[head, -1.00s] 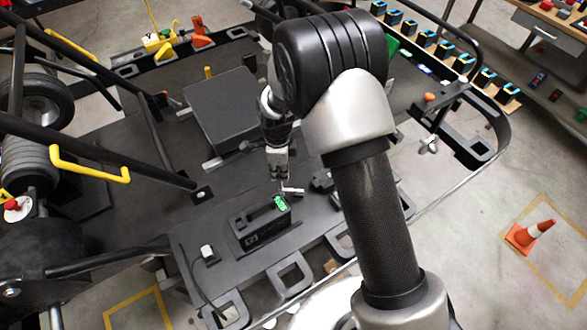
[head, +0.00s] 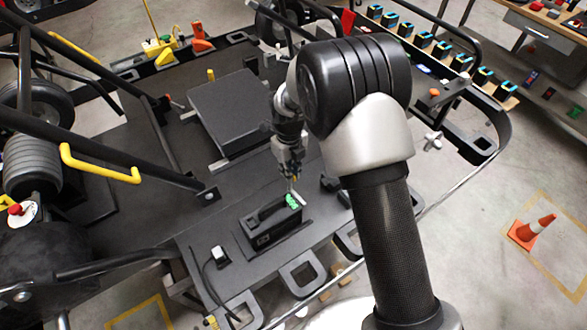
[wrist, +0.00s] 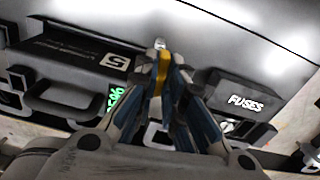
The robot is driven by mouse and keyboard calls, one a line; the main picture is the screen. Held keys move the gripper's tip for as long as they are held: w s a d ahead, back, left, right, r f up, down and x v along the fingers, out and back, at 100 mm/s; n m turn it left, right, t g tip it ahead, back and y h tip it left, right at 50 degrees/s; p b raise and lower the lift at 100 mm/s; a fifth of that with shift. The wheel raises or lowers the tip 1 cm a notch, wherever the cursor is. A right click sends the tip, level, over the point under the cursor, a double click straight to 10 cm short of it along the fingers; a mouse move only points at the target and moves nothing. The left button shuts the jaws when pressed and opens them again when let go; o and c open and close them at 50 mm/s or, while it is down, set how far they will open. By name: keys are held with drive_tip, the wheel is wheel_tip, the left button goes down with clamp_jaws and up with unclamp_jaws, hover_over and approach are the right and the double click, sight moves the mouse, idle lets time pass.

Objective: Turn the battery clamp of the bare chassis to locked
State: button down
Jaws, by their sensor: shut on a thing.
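The battery (head: 270,232) is a black box with a handle and a green readout on the chassis deck; it also shows at the left of the wrist view (wrist: 75,85). The battery clamp (wrist: 161,66) shows as a small yellow and metal piece between my fingertips, beside the battery. In the head view, a light bar of it (head: 300,199) shows at the battery's right end. My gripper (head: 293,176) points down there, its fingers (wrist: 163,85) shut on the clamp. The fingers hide much of the clamp, and I cannot read its locked or unlocked marking.
A black box labelled FUSES (wrist: 245,100) stands close to the right of my fingers. A large flat black box (head: 232,112) lies behind the battery. A yellow handle (head: 100,166) and black frame tubes rise at the left.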

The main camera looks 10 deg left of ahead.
drive_tip(key=shift+m, duration=0.6)
drive_tip(key=c, duration=1.7)
unclamp_jaws()
wheel_tip(320, 180, up, 12)
drive_tip(key=shift+r, duration=0.1)
